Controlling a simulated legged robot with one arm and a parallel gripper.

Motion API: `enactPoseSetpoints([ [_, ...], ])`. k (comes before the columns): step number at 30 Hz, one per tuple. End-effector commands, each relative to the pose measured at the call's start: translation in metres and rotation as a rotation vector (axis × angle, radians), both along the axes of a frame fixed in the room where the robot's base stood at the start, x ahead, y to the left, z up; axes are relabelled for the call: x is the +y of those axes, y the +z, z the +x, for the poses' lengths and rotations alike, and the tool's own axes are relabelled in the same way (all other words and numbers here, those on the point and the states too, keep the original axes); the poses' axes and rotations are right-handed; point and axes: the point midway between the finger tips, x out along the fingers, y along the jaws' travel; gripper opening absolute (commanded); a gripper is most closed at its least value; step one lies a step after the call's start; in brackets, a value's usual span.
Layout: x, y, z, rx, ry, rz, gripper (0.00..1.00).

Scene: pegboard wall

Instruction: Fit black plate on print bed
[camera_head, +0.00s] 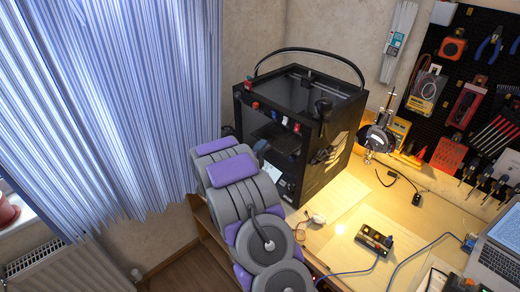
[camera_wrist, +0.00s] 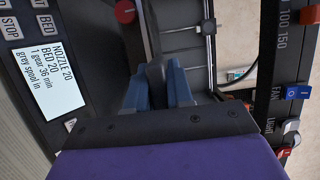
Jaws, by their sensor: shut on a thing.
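The black 3D printer (camera_head: 330,150) stands on the desk with its front opening facing my arm. My gripper (camera_head: 262,148) is at that opening, mostly hidden behind my arm. In the wrist view my gripper's blue fingers (camera_wrist: 158,88) are shut on a dark piece (camera_wrist: 156,72), seemingly part of the black plate. A dark flat surface shows inside the printer in the head view (camera_head: 279,134); I cannot tell plate from print bed there. Whether the plate touches or lies flat on the bed is hidden.
The printer's lit display (camera_wrist: 36,72) and a red knob (camera_wrist: 124,11) flank the fingers. A panel with a blue switch (camera_wrist: 298,92) is at the right. Metal rods (camera_wrist: 208,28) cross inside. A pegboard with tools (camera_head: 470,100) and a laptop (camera_head: 498,250) are at the right.

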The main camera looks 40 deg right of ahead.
Motion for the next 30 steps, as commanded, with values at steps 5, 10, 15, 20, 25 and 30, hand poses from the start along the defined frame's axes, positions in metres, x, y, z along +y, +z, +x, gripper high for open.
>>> enactPoseSetpoints([
  [5, -0.0032, -0.0035, -0.0006, -0.001, -0.002, 0.002, 0.00],
  [10, -0.0038, -0.0031, -0.0006, -0.001, -0.002, 0.003, 0.00],
  [15, -0.0025, -0.0030, -0.0007, -0.001, -0.002, 0.002, 0.00],
  [20, 0.0007, -0.0024, -0.0014, -0.002, -0.003, 0.001, 0.00],
  [25, 0.0027, -0.0018, -0.0018, -0.002, -0.002, 0.001, 0.00],
  [30, 0.0037, -0.0011, -0.0022, -0.001, -0.001, 0.001, 0.00],
])
